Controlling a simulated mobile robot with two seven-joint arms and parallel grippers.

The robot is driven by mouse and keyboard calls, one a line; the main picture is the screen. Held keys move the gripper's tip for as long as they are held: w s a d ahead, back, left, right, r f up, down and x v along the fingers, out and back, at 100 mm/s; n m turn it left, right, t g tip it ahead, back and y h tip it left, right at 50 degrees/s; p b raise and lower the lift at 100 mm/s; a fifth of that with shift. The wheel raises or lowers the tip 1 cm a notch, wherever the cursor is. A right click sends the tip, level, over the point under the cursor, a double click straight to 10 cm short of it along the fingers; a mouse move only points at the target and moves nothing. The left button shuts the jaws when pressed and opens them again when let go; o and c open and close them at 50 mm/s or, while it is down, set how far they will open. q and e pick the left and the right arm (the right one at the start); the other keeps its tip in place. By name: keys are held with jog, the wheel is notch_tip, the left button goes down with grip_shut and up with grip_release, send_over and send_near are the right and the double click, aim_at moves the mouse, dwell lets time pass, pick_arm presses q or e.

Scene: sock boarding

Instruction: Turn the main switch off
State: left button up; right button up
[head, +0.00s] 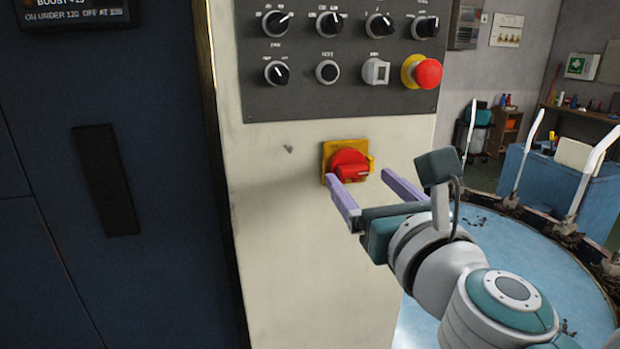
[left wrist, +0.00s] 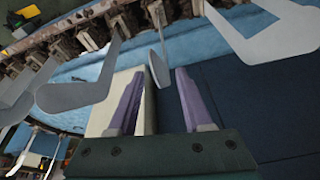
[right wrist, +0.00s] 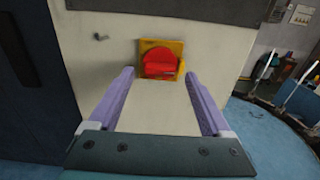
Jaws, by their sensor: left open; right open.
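The main switch (head: 349,166) is a red rotary handle on a yellow plate, set on the cream panel below the dark control plate. It also shows in the right wrist view (right wrist: 160,64), straight ahead of the fingers. My right gripper (head: 374,192) is open, its two purple fingers pointing at the switch. In the right wrist view the switch sits beyond the fingertips, between their lines, and nothing is held. My left gripper (left wrist: 155,82) is open and empty; it shows only in its own wrist view, away from the switch.
Above the switch, a dark control plate (head: 340,100) carries several knobs and a red emergency button (head: 428,73). A dark blue cabinet (head: 60,180) stands to the left. At right is a round blue machine (head: 500,250) with upright white boards around its rim.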

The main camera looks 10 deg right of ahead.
jog(key=shift+w, duration=1.05)
grip_shut()
